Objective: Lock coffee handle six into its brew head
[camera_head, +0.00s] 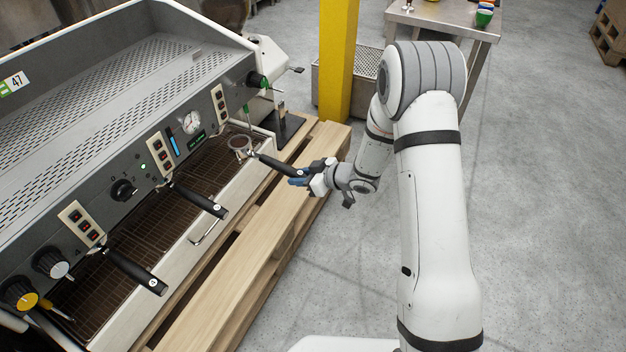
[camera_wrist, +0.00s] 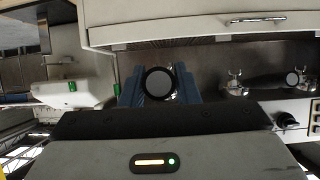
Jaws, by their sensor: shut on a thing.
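The coffee handle (camera_head: 278,164) is a black grip with a metal ring-shaped head (camera_head: 240,143) at its left end. My gripper (camera_head: 298,179), with blue fingers, is shut on the grip's outer end. In the wrist view the round grey end of the handle (camera_wrist: 158,84) sits between the two fingers. The head is level with the right end of the espresso machine (camera_head: 128,148), below the rightmost button panel (camera_head: 219,105). The brew head there is not clearly visible, and I cannot tell whether the ring touches it.
Two other black handles (camera_head: 200,199) (camera_head: 135,270) stick out from the machine's front. A wooden pallet (camera_head: 245,262) lies under the machine. A yellow post (camera_head: 338,60) and a metal table (camera_head: 455,20) stand behind.

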